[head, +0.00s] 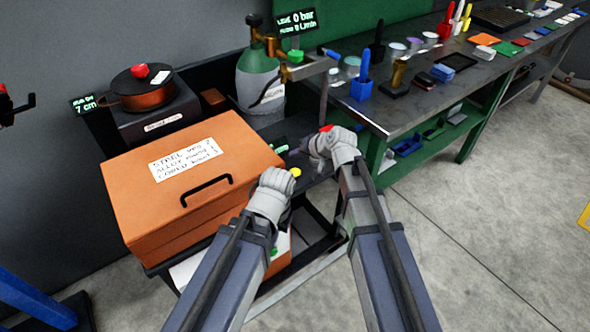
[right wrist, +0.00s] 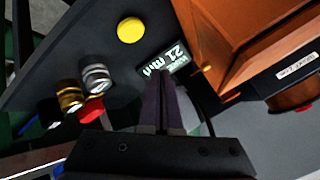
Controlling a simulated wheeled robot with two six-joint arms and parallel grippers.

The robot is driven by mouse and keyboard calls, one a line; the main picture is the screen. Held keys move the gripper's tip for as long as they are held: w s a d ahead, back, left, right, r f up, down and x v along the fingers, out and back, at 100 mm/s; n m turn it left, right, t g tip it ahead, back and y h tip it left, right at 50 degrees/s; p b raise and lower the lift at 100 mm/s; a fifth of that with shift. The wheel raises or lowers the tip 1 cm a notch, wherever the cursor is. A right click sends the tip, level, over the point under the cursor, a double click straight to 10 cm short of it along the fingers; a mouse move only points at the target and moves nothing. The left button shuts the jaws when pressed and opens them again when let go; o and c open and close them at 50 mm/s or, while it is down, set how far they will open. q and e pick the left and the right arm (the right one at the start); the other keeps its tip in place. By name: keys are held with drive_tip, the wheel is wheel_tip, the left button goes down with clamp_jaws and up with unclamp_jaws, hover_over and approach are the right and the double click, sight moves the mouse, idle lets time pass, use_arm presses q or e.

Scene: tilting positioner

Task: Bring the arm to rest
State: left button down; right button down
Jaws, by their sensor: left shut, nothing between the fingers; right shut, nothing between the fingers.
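My left gripper (head: 277,180) is the lower one in the head view. It is shut and empty, just off the right side of the orange box (head: 135,200). My right gripper (head: 322,143) is further back and to the right, over the dark cart top beside the green bench. In the right wrist view its two dark fingers (right wrist: 160,85) are pressed together with nothing between them. They point at a dark surface with a small lit display (right wrist: 163,60) and a yellow button (right wrist: 131,30).
The green bench (head: 420,105) at right holds tools and cups. Several silver and gold cylinders (right wrist: 96,74) and a red piece (right wrist: 91,110) are near my right fingers. The floor (head: 480,220) at right is clear.

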drive_tip(key=s+d+f+g+h, duration=0.3)
drive_tip(key=s+d, duration=0.5)
drive_tip(key=s, duration=0.2)
drive_tip(key=s+d+f+g+h, duration=0.3)
drive_tip(key=s+d+f, duration=0.1)
drive_tip(key=s+d, duration=0.5)
drive_tip(key=s+a+r+n+p, duration=0.2)
drive_tip(key=s+a+r+p, duration=0.1)
drive_tip(key=a, duration=0.2)
drive_tip(key=s+a+r+n+g+h+p, duration=0.1)
drive_tip(key=s+a+r+n+p, duration=0.1)
drive_tip(key=a, duration=0.4)
wheel_tip(320, 180, up, 2)
drive_tip(key=shift+s+a+r+p, duration=0.1)
drive_tip(key=shift+s+a+p, duration=0.2)
drive_tip(key=shift+s+p, duration=0.6)
